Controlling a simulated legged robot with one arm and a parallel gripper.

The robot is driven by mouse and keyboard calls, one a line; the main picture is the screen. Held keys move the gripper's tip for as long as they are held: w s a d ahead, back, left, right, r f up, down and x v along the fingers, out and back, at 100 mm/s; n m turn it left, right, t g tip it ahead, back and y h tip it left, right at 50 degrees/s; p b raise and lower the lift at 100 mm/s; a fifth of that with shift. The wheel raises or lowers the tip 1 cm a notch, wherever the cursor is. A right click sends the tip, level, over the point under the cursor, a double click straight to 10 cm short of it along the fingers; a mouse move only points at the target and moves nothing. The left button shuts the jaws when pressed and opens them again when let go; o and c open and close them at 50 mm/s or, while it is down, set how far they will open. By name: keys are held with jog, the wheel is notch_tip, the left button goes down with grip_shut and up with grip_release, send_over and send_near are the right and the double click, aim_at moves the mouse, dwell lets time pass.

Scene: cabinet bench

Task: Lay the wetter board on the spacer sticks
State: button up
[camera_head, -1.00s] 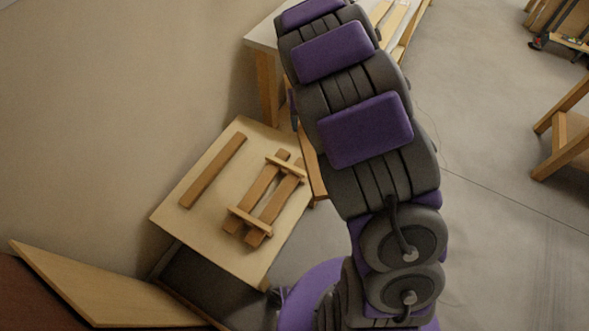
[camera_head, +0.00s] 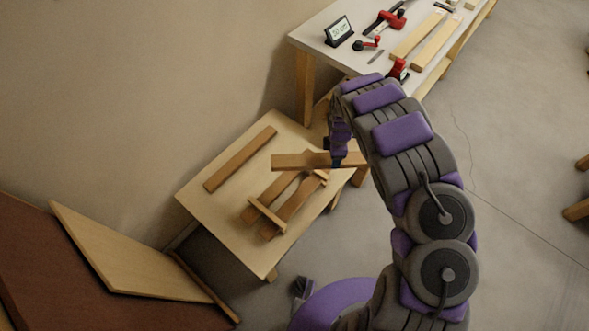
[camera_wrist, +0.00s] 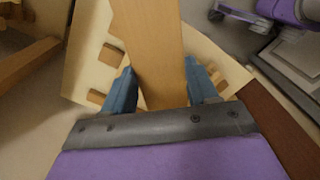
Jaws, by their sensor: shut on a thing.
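My gripper (camera_head: 338,158) is shut on a long brown board (camera_head: 298,161), held above the low table. The board also fills the middle of the wrist view (camera_wrist: 147,40), between the two blue fingers (camera_wrist: 160,66). Beneath it, two brown boards (camera_head: 272,193) lie side by side on the table. Two thin spacer sticks lie across them: the near one (camera_head: 266,215) is plain to see, and the far one (camera_head: 320,177) is partly hidden by the held board and my arm. The held board looks apart from the sticks. Its wetness cannot be told.
Another brown board (camera_head: 241,159) lies alone on the low table (camera_head: 205,205), towards the wall. The higher bench (camera_head: 318,33) behind holds a display (camera_head: 339,30), red-handled tools (camera_head: 386,19) and two pale boards (camera_head: 417,36). A pale panel (camera_head: 130,260) stands at lower left.

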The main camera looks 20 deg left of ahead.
jog(key=s+a+f+n+p, duration=0.1)
jog(key=s+a+f+n, duration=0.25)
jog(key=a+n, duration=0.2)
jog(key=s+a+f+n, duration=0.3)
jog(key=a+f+n, duration=0.1)
jog(key=a, duration=0.3)
jog(key=shift+f+b, duration=4.3)
jog(key=shift+f, duration=0.55)
jog(key=shift+d+f, duration=0.1)
jog(key=shift+f, duration=0.35)
jog(key=shift+p, duration=0.45)
jog(key=o, duration=1.1)
jog(key=shift+c, duration=0.4)
